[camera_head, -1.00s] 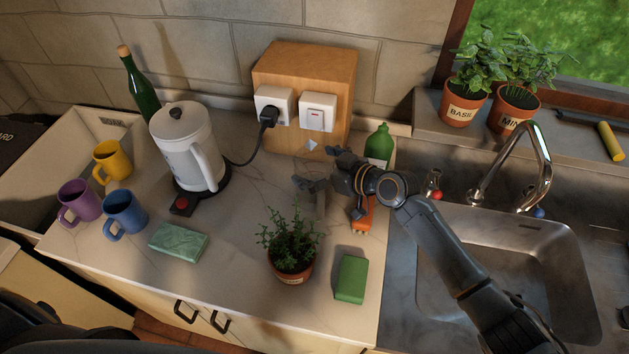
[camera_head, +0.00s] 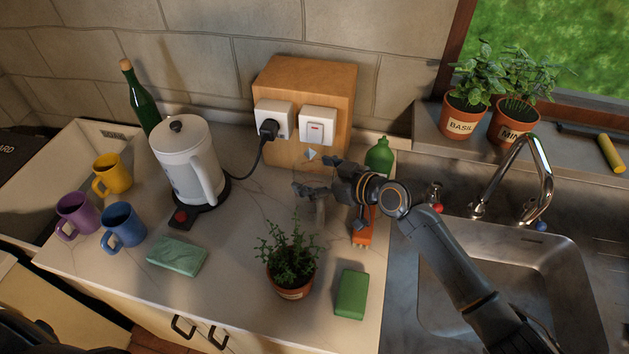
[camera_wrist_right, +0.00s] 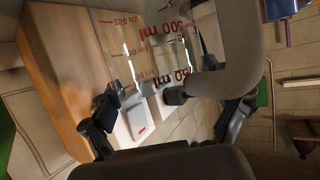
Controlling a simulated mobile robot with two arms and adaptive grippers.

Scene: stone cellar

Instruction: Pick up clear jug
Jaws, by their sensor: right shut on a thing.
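The clear jug (camera_wrist_right: 150,58) fills the upper middle of the right wrist view. It is see-through, with red measuring marks and a thick pale handle (camera_wrist_right: 236,45). The wall sockets show through it. In the head view the jug is almost invisible; only faint glints show by my right gripper. My right gripper (camera_head: 318,176) is shut on the jug, in front of the wooden socket box. The exact contact is hard to make out. My left gripper is not in view.
A white kettle (camera_head: 186,165) with a cord and several mugs stand to the left. A potted herb (camera_head: 290,262) and a green sponge (camera_head: 351,295) are in front. A green bottle (camera_head: 380,158) and orange object (camera_head: 362,232) are close to the gripper. A sink (camera_head: 520,290) is right.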

